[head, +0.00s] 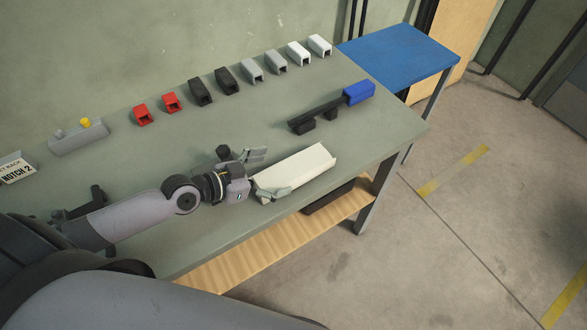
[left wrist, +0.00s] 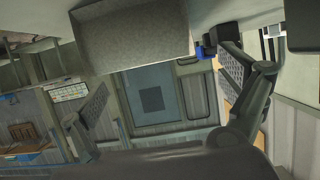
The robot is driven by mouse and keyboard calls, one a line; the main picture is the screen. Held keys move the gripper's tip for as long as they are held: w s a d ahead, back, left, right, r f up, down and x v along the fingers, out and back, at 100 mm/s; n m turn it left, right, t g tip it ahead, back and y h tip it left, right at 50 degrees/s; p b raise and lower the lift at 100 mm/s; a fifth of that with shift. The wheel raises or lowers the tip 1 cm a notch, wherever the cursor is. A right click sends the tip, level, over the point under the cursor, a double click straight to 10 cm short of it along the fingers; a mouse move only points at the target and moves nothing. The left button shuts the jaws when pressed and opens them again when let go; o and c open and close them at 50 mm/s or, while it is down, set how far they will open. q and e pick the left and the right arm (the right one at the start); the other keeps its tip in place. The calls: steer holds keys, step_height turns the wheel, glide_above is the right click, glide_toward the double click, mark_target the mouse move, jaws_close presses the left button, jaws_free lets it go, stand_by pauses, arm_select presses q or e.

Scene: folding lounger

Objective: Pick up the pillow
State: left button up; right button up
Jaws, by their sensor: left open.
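A cream, padded-looking slab (head: 300,170), which I take to be the pillow, lies near the front edge of the grey-green table. In the head view my left gripper (head: 264,174) is at its left end, with one finger toward the back and one toward the front. The fingers are spread, and I cannot tell whether they touch the slab. In the left wrist view the gripper (left wrist: 164,95) is open, and a grey block (left wrist: 130,40), probably the slab, shows above the gap between the fingers. My right gripper is not in view.
A dark bar with a blue end (head: 358,92) lies behind the slab. Red, black, grey and white blocks (head: 200,92) line the table's back. A grey holder (head: 78,138) with a yellow knob stands at left. A blue-topped table (head: 400,55) adjoins at right.

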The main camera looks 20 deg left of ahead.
mark_target(294, 167)
arm_select(q)
steer(key=p+x, duration=0.1)
steer(key=x, duration=0.2)
steer(key=shift+w+d+r, duration=0.1)
steer(key=shift+d, duration=0.25)
steer(key=shift+w+d+f, duration=0.15)
steer(key=shift+f, duration=0.05)
steer(key=shift+c, duration=0.3)
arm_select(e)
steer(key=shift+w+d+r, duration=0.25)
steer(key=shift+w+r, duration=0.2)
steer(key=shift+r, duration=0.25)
arm_select(q)
steer(key=c, duration=1.2)
steer(key=shift+c, duration=0.2)
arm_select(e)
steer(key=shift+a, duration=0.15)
arm_select(q)
steer(key=shift+r, duration=0.15)
